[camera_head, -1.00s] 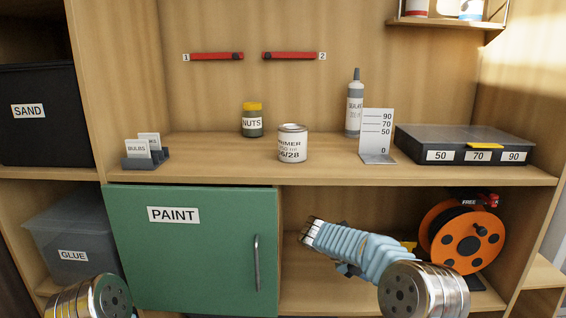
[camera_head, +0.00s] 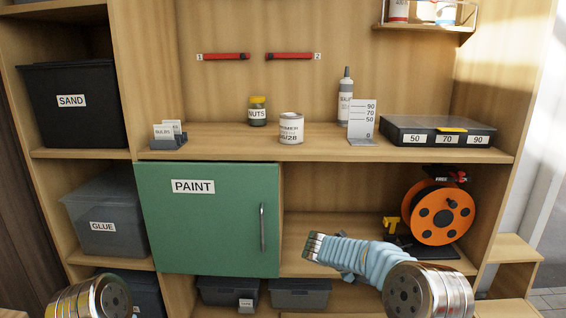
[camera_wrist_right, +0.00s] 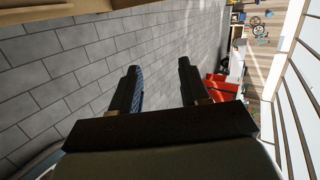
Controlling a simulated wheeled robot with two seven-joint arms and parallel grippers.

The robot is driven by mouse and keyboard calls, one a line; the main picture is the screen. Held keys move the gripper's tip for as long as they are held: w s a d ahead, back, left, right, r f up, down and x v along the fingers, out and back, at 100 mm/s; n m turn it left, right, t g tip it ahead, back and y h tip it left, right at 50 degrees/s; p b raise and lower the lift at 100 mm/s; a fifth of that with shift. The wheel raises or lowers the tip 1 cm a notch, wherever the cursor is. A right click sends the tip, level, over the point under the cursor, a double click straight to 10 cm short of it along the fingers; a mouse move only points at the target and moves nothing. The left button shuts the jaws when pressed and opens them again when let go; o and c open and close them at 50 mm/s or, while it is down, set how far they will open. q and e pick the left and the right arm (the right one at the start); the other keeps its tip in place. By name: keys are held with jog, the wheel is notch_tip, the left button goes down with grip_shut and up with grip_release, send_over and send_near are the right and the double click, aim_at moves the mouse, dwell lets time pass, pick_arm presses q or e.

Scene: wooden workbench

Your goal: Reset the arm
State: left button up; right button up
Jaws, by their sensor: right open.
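My right gripper (camera_wrist_right: 158,67) is in the right wrist view, with its two dark fingers spread apart. The gap between them is empty and shows grey floor tiles. In the head view my right arm (camera_head: 350,257), in a pale blue sleeve, reaches from the lower right toward the middle, in front of the lower shelf. I cannot make out the right gripper's fingers in the head view. Of my left arm only a metal joint (camera_head: 92,300) shows at the lower left; the left gripper is out of view.
The wooden shelf (camera_head: 330,155) holds a primer can (camera_head: 291,128), a nuts jar (camera_head: 257,111), a bottle (camera_head: 345,100) and a black case (camera_head: 438,132). The green PAINT door (camera_head: 210,235) is closed. An orange cable reel (camera_head: 438,213) stands in the right lower compartment.

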notch_tip(320, 180, down, 8)
jog(key=w+f+n+t+y, duration=0.1)
jog(key=w+n+t, duration=0.1)
jog(key=n+t, duration=0.6)
jog(key=s+a+f+n+y, duration=0.3)
jog(key=f+n+y, duration=0.1)
jog(key=f+n, duration=0.2)
jog(key=s+a+f+n+y, duration=0.2)
jog(key=s+f+n+y, duration=0.1)
jog(key=f+n, duration=0.4)
jog(key=s+a+f+n+g+y, duration=0.2)
jog(key=s+a+n+g, duration=0.1)
jog(key=s, duration=0.7)
jog(key=s+a+f+n+g+y, duration=0.3)
jog(key=s+a+n, duration=0.1)
jog(key=s, duration=0.5)
jog(key=s+a+f+n+g+y, duration=0.2)
jog(key=s+n, duration=0.3)
jog(key=s, duration=0.5)
jog(key=shift+s+a+f+g+y, duration=0.4)
jog(key=shift+a+g, duration=0.1)
jog(key=shift+a, duration=0.2)
jog(key=shift+w, duration=0.1)
